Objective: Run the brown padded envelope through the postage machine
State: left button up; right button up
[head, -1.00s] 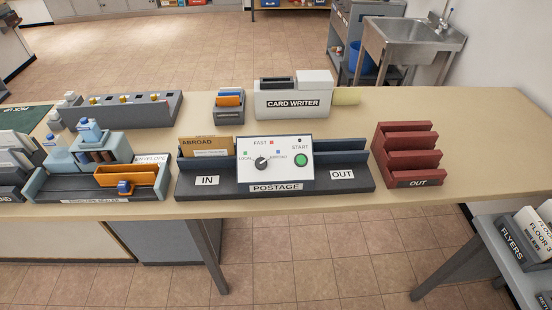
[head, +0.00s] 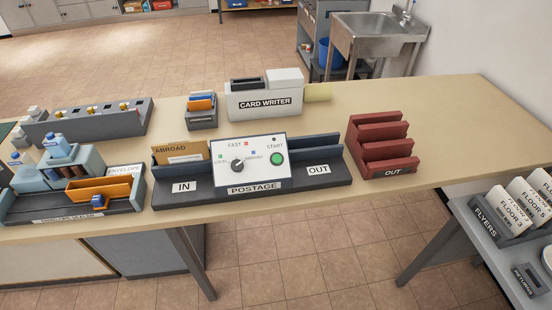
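The brown padded envelope (head: 181,152), labelled ABROAD, stands upright in the IN side of the postage machine, behind the IN label. The postage machine (head: 168,202) is a dark tray with a white front panel (head: 249,178). The panel has a dark dial (head: 237,165), a green START button (head: 277,157) and marks for LOCAL, FAST and ABROAD. The dial's exact setting is too small to tell. The OUT side (head: 318,170) shows no envelope. Neither of my grippers is in view.
A red OUT rack (head: 383,147) stands right of the machine. The card writer (head: 264,101) is behind it. The envelope sealer (head: 72,212) with an orange part sits at left. A lower side shelf (head: 487,250) holds flyers at right. The table's right end is clear.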

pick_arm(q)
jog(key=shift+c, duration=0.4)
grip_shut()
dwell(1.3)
